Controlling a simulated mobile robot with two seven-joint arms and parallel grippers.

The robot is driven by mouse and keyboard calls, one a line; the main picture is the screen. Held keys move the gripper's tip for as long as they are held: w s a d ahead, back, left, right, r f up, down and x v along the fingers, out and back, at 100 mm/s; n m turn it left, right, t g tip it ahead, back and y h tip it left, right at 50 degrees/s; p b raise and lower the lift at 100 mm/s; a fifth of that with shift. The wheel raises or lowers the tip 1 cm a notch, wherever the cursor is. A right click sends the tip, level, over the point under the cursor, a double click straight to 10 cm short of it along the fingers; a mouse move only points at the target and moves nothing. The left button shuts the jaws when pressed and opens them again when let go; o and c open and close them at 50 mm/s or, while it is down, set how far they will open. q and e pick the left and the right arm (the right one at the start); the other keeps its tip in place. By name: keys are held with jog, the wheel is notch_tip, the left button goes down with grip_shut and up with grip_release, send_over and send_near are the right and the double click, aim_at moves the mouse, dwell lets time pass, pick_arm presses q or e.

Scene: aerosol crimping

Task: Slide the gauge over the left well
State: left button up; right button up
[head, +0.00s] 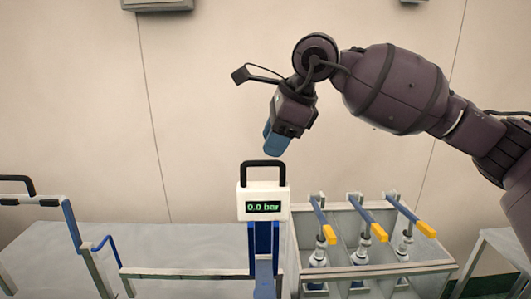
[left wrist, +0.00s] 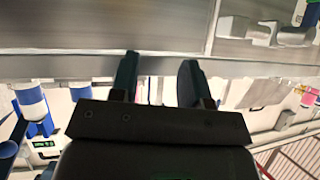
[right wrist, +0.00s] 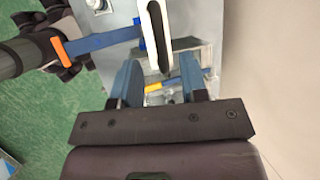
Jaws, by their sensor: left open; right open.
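The gauge (head: 246,191) is a white box with a black loop handle on top and a green "0.0 bar" display. It stands upright on a blue post, left of a grey three-bay rack (head: 340,271). My right gripper (head: 276,144) is open and empty, pointing down just above the gauge's handle, apart from it. In the right wrist view a white body with a dark handle, seemingly the gauge (right wrist: 145,22), lies beyond the fingertips. My left gripper (left wrist: 157,72) is open and empty, outside the head view. I cannot tell which opening is the left well.
Several blue levers with yellow ends (head: 374,231) stand over the rack's bays, with bottle-like cans below. A grey table (head: 170,245) with a metal rail and blue brackets lies to the left. Another table edge (head: 500,245) is at the right. The space above the rack is free.

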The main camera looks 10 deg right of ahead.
aim_at(263, 161)
jog(key=shift+x, duration=2.2)
grip_shut()
